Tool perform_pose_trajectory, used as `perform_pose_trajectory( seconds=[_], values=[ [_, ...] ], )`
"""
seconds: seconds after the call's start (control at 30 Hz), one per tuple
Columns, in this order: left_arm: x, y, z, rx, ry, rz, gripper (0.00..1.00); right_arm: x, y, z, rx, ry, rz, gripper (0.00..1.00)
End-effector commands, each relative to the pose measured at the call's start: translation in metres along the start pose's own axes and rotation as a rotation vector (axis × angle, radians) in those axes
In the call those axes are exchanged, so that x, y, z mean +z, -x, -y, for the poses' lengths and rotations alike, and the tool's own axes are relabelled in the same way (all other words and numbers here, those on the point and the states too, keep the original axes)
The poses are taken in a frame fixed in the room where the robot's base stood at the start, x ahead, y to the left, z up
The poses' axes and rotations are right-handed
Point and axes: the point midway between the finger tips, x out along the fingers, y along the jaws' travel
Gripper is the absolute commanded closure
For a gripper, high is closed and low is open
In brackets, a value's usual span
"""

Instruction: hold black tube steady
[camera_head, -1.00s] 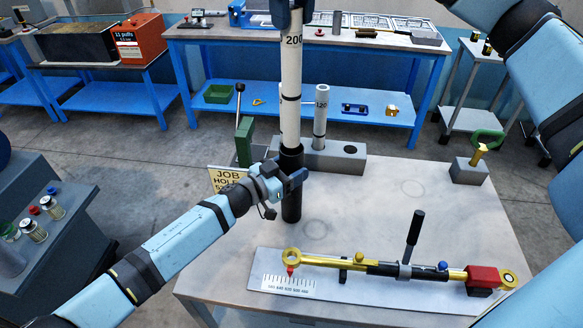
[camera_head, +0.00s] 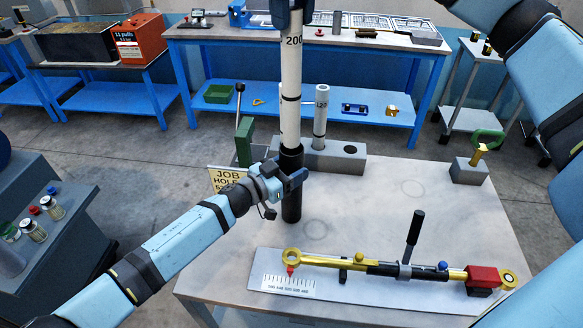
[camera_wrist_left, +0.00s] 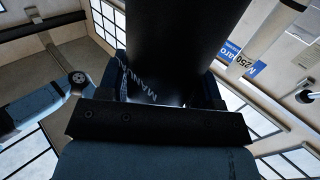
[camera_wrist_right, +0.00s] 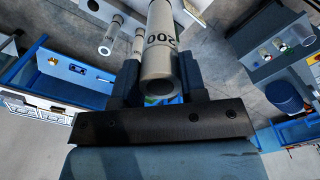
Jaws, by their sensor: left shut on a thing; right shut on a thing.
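The black tube (camera_head: 291,207) stands upright over the table in the head view. My left gripper (camera_head: 292,180) is shut around it, below its top rim. In the left wrist view the black tube (camera_wrist_left: 182,45) fills the space between the jaws. A long white tube marked 200 (camera_head: 290,75) rises upright above the black tube, with its lower end at or inside the black tube's mouth; how deep is hidden. My right gripper (camera_head: 289,6) is shut on the white tube near the top edge. The right wrist view shows this tube's open end (camera_wrist_right: 160,75) between the jaws.
A grey block (camera_head: 350,160) holds a shorter white tube (camera_head: 320,118) behind. A yellow and black rod assembly (camera_head: 390,267) lies on a plate at the front. A small block with a yellow peg (camera_head: 470,170) stands at right. The table's middle right is clear.

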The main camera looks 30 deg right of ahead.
Motion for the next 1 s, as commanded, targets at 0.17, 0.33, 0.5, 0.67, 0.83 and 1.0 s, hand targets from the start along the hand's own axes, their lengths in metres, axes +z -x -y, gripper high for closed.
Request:
perform_pose_trajectory(
  seconds=[0.17, 0.33, 0.5, 0.67, 0.83, 1.0],
  values=[
    [0.001, 0.0, 0.0, 0.0, 0.001, 0.001, 0.98, 0.0, -0.007, 0.0, 0.0, -0.001, 0.0, 1.0],
    [0.0, 0.0, 0.0, 0.0, 0.001, 0.001, 0.98, 0.0, -0.016, 0.0, -0.001, -0.001, 0.001, 1.0],
    [0.0, 0.0, 0.0, 0.0, 0.001, 0.0, 0.98, 0.0, -0.023, 0.0, 0.0, 0.0, 0.0, 1.0],
    [0.0, 0.0, 0.0, 0.0, 0.001, 0.0, 0.98, 0.0, -0.024, 0.0, 0.0, 0.0, -0.001, 1.0],
    [0.0, 0.0, 0.0, 0.0, 0.0, 0.0, 0.98, 0.0, -0.024, 0.0, 0.0, 0.0, 0.0, 1.0],
    [0.0, 0.0, 0.0, 0.0, 0.0, 0.0, 0.98, 0.0, -0.024, 0.0, 0.0, 0.0, 0.0, 1.0]
  ],
)
